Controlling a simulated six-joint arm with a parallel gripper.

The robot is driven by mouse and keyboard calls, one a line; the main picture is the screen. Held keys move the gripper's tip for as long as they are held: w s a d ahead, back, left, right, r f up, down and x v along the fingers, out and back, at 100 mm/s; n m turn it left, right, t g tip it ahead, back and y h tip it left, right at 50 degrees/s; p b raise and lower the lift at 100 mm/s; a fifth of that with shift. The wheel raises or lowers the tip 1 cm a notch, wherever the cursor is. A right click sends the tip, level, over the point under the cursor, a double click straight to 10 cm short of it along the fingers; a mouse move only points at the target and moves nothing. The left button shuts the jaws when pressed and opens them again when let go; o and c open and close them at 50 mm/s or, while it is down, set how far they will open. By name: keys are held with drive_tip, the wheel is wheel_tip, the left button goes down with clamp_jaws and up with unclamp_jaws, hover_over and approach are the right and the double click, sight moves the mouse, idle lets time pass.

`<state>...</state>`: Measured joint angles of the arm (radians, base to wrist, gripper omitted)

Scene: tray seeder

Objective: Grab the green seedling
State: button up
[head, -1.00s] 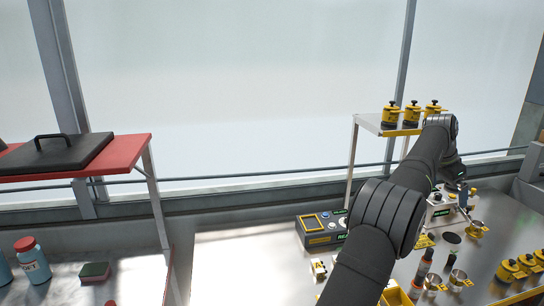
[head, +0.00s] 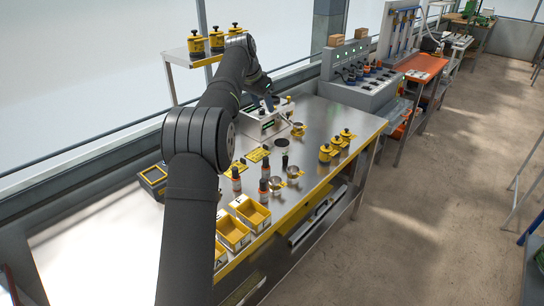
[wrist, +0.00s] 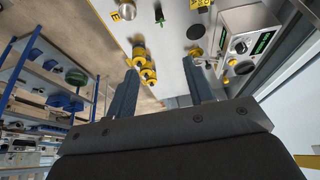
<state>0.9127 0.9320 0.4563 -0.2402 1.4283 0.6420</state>
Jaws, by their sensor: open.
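A small dark plug with a green top, which looks like the green seedling (head: 284,160), stands upright on the steel bench among bottles and cups. It also shows small in the wrist view, near the top edge (wrist: 159,15). My gripper (wrist: 163,56) is open, with nothing between its two fingers. In the head view my gripper (head: 271,101) is above the back of the bench by the white device, apart from the seedling and farther back.
The white device (head: 264,124) stands at the bench's back. Yellow-capped weights (head: 336,145) stand at the right. Yellow bins (head: 233,232) line the front edge, with dark-capped bottles (head: 236,180) and metal cups (head: 292,172) behind. The steel bench (head: 325,118) has clear room at the back right.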

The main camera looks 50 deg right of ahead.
sight(285, 158)
drive_tip(key=s+d+f+n+t+h, duration=0.1)
drive_tip(key=s+d+f+n, duration=0.1)
drive_tip(key=f, duration=0.5)
drive_tip(key=s+d+f+n+t, duration=0.2)
drive_tip(key=f, duration=0.6)
drive_tip(key=x, duration=1.6)
drive_tip(key=shift+s+d+f, duration=0.15)
drive_tip(key=shift+d, duration=0.35)
drive_tip(key=c, duration=1)
